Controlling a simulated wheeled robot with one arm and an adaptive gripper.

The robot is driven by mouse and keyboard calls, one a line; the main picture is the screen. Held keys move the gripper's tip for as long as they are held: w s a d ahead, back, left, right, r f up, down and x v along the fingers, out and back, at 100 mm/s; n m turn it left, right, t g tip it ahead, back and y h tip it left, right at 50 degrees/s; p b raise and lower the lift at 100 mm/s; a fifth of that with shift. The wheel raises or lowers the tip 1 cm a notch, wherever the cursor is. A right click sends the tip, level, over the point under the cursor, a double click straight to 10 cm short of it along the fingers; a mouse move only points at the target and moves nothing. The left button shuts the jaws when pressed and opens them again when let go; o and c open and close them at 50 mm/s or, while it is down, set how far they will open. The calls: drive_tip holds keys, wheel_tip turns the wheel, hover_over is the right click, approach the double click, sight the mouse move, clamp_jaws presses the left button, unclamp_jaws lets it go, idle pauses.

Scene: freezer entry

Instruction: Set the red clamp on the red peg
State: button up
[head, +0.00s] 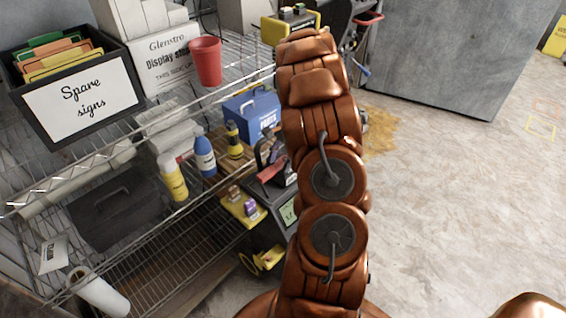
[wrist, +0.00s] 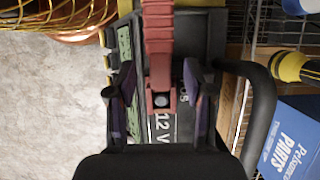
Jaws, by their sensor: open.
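The red clamp (wrist: 158,45) shows in the wrist view as a ribbed red bar running down from the top edge to a square end with a round grey spot. It lies over a black box (wrist: 185,65) marked "12 V". My gripper (wrist: 158,98) is open, its two dark fingers apart on either side of the clamp's lower end, with visible gaps. In the head view my gripper (head: 266,150) is small and dark at the shelf's edge, with the red clamp (head: 273,173) just below it. I cannot pick out the red peg separately.
A blue parts box (head: 252,110) stands on the wire shelf behind, and it also shows in the wrist view (wrist: 295,140). A yellow-and-black bottle (head: 233,138) and spray bottles (head: 174,178) stand nearby. The concrete floor (head: 450,200) to the right is open.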

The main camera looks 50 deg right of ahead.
sight(278, 165)
clamp_jaws()
idle(0.4)
drive_tip(key=shift+r, duration=0.1)
drive_tip(key=shift+w+r, duration=0.1)
drive_tip(key=shift+r, duration=0.2)
drive_tip(key=r, duration=0.3)
drive_tip(key=shift+s+d+b, duration=0.2)
drive_tip(key=shift+s+b, duration=0.15)
drive_tip(key=s+d+r, duration=0.2)
drive_tip(key=s+d, duration=0.1)
drive_tip(key=s, duration=0.4)
drive_tip(key=s+d+r, duration=0.3)
drive_tip(key=s, duration=0.3)
drive_tip(key=shift+s+d+r, duration=0.15)
drive_tip(key=shift+s+d, duration=0.15)
drive_tip(key=shift+s, duration=0.1)
